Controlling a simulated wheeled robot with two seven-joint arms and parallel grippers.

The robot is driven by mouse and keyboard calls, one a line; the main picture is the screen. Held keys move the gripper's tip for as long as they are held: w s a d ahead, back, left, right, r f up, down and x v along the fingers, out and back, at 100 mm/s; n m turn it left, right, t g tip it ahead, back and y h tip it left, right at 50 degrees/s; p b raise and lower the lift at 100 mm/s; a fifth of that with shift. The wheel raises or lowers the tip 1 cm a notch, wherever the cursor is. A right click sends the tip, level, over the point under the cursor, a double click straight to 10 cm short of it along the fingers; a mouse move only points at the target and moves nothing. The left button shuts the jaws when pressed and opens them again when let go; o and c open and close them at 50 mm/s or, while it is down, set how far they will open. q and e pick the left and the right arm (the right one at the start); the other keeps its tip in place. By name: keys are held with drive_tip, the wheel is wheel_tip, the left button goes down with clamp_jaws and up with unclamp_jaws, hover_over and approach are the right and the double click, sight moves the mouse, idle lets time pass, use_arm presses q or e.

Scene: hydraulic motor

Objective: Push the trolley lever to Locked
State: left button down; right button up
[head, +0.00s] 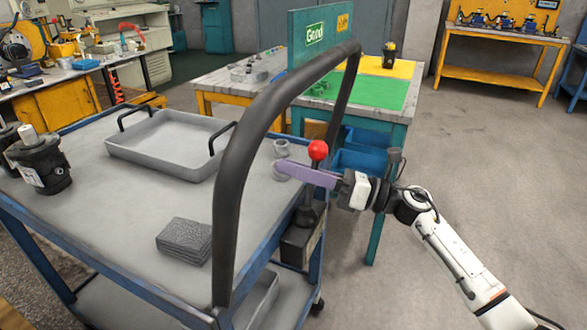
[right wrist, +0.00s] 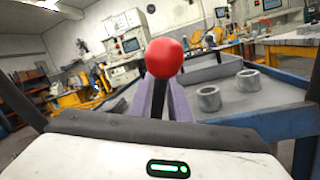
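The trolley lever has a red ball knob (head: 318,150) on a dark stem. It rises from a dark box (head: 298,245) at the trolley's near right corner and looks roughly upright. My right gripper (head: 305,174) reaches in from the right, its purple fingers level with the stem just below the knob. In the right wrist view the knob (right wrist: 164,58) stands ahead with a finger on each side below it; it hides the fingertips. A narrow dark strip shows between the fingers, but I cannot tell whether they grip the stem. No lock marking is readable. My left gripper is out of view.
The trolley's black push handle (head: 240,165) arches just left of the lever. On the trolley top (head: 105,215) are a grey tray (head: 165,165), grey rings (head: 281,148), a ridged grey block (head: 185,241) and dark motors (head: 40,165). A green-topped table (head: 375,92) stands behind. Floor at right is clear.

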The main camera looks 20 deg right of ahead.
drive_tip(key=shift+o, duration=1.1)
drive_tip(key=shift+s+d+f, duration=0.1)
drive_tip(key=shift+s, duration=0.05)
drive_tip(key=v, duration=1)
drive_tip(key=shift+b, duration=0.35)
